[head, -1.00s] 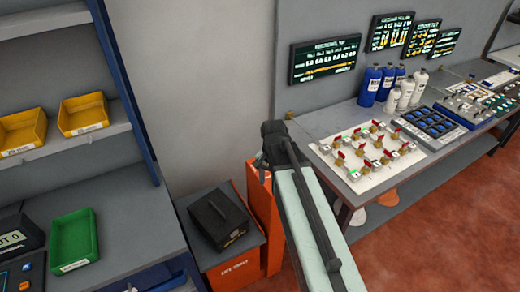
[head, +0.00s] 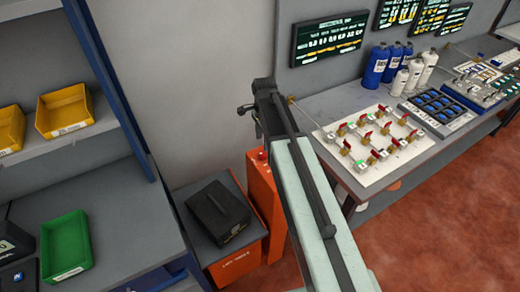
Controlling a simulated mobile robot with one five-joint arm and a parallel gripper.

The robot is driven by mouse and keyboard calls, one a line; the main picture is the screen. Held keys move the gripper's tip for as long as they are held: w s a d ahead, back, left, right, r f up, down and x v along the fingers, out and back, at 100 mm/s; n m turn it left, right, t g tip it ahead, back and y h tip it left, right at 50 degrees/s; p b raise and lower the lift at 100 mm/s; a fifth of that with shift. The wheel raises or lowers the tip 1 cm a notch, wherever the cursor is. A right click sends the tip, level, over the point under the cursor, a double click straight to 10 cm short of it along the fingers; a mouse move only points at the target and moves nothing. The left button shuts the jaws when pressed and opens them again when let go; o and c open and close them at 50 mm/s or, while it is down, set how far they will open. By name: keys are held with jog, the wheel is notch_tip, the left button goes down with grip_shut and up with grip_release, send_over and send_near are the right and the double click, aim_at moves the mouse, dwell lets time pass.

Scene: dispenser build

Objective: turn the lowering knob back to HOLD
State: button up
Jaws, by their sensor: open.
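My gripper (head: 249,119) is at the end of my pale arm, near the middle of the head view. It is open, with its dark fingers spread to the left and nothing between them. Below it stands an orange post (head: 262,190) with a small red part (head: 262,156) on top. The gripper appears above this post, apart from it in the picture. I cannot make out a knob marked HOLD; my arm hides part of the post and its right side.
A black case (head: 218,211) sits on a grey-topped orange lift (head: 240,262) beside the post. A shelf with yellow bins (head: 63,110) and a green tray (head: 66,247) stands left. At right is a bench with red-handled valves (head: 365,145) and bottles.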

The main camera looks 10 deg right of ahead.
aim_at(263, 153)
jog(key=shift+s, duration=0.1)
notch_tip(263, 153, down, 8)
jog(key=b, duration=0.8)
jog(key=shift+r, duration=0.2)
grip_shut()
